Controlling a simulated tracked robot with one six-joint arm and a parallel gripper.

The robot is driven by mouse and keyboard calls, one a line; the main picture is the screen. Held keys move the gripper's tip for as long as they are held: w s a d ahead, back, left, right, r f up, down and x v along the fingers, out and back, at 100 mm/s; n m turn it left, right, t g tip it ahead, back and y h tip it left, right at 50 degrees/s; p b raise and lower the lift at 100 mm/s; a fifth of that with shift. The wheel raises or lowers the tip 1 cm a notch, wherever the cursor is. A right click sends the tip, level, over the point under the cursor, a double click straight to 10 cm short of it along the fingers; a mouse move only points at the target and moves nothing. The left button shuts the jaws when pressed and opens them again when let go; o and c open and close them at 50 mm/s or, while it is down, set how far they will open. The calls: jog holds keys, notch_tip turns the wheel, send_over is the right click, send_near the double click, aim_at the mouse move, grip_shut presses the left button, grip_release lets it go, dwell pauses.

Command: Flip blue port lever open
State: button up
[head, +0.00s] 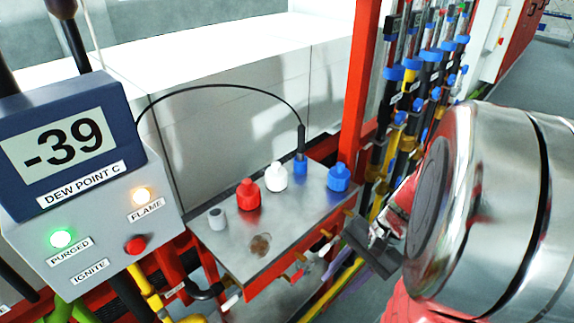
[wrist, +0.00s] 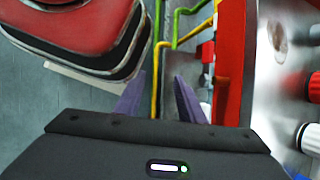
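A metal port plate (head: 285,222) carries a row of ports: grey, red, white and blue. One blue port (head: 301,167) has a black cable plugged into its top; a blue cap (head: 339,177) stands to its right. Small valve levers (head: 326,233) line the plate's front edge, some white-tipped. I cannot tell which belongs to the blue port or how it is set. My gripper (wrist: 157,88) is in front of the plate's right part, pointing down, its purple fingers apart with nothing seen between them. The plate's edge is right of the fingers in the wrist view.
A control box (head: 85,180) with a -39 dew point display stands left, its green and orange lamps lit. A red post (head: 358,100) and several hoses with blue fittings (head: 412,65) stand behind my gripper. Yellow and green pipes (wrist: 176,40) run below.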

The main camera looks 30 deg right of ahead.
jog(key=d+f+m+t, duration=0.3)
jog(key=d+m+t, duration=1.2)
jog(key=d+m, duration=0.3)
jog(key=m, duration=0.3)
jog(key=shift+w+d+f+m+t, duration=0.15)
jog(key=shift+w+d+m+t, duration=0.1)
jog(key=shift+m+t, duration=0.15)
jog(key=shift+y, duration=0.3)
jog(key=x, duration=1.3)
jog(key=shift+w+a+f, duration=0.1)
jog(key=shift+w, duration=0.3)
jog(key=shift+c, duration=0.2)
grip_shut()
